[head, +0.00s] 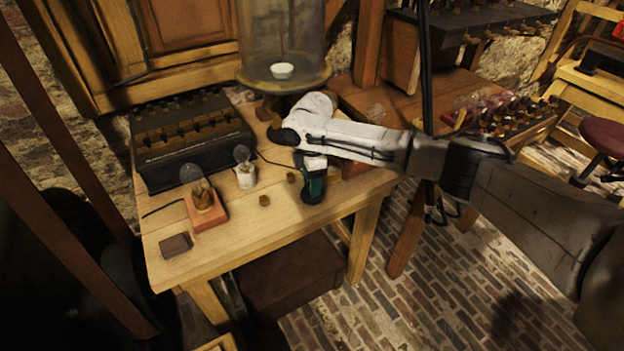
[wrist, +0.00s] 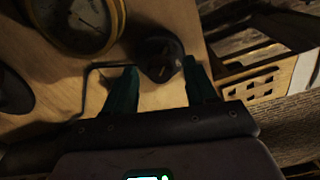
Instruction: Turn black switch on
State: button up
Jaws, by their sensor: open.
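My gripper (head: 313,190) points down over the front right part of the wooden table (head: 245,225). In the wrist view its two green fingers (wrist: 160,80) are spread apart with nothing between them in their grip. A dark, rounded piece (wrist: 160,58) with a small brassy mark lies on the table just ahead of and between the fingertips. It looks like the black switch, but its on or off position cannot be told. In the head view I cannot pick it out; my gripper may hide it. Contact between fingers and switch cannot be told.
A black box with rows of knobs (head: 190,135) stands at the table's back left. A bulb on a reddish base (head: 205,212), a bulb in a white holder (head: 245,173) and a small dark block (head: 176,245) are left of my gripper. A glass jar (head: 282,45) stands behind.

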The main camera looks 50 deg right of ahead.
grip_shut()
dwell(0.6)
